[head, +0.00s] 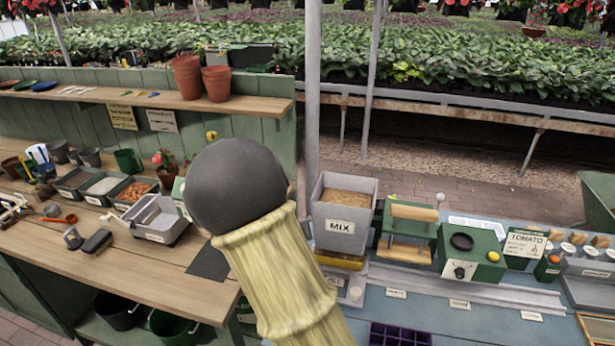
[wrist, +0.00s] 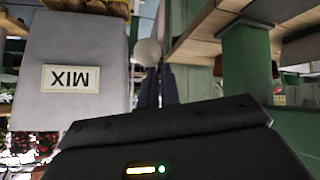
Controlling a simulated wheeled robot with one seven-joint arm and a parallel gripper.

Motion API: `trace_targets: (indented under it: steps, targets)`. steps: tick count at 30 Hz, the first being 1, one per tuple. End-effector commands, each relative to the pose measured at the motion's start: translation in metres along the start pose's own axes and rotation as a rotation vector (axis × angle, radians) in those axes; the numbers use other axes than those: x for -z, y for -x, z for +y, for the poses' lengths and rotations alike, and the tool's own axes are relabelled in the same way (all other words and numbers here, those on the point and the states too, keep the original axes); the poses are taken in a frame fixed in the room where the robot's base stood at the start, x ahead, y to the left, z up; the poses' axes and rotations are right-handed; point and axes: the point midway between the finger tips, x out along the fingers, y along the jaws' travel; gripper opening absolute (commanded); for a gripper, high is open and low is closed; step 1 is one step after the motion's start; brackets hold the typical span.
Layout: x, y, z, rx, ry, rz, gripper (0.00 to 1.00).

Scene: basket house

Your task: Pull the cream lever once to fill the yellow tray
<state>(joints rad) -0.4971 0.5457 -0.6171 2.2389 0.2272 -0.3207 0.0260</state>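The grey MIX hopper (head: 345,215) stands on the blue bench, holding brown mix. It also fills the left of the wrist view (wrist: 70,65), where its label is upside down. The yellow tray (head: 340,262) is under the hopper, partly hidden by my arm. A pale cream round knob (wrist: 148,52), seemingly the lever's end, is beside the hopper in the wrist view; my arm hides that side in the head view. My gripper's dark fingers (wrist: 157,88) are close together just below the knob. I cannot tell whether they grip it.
A green press with a wooden handle (head: 412,232) and a green machine (head: 470,252) stand right of the hopper. A purple cell tray (head: 400,335) lies in front. The left wooden bench (head: 130,270) holds pots and bins.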

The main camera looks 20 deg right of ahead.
Motion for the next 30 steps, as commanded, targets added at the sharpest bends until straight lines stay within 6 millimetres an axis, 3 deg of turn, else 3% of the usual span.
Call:
trace_targets:
  steps: [1,17,23,30]
  targets:
    - [-0.026,-0.004,-0.003,-0.003,0.013,-0.058,0.0]
    - [-0.029,-0.006,-0.006,0.001,0.015,-0.059,0.0]
    - [-0.02,0.0,-0.005,0.001,0.012,-0.051,0.0]
    - [0.011,0.017,-0.004,0.001,0.005,-0.019,0.0]
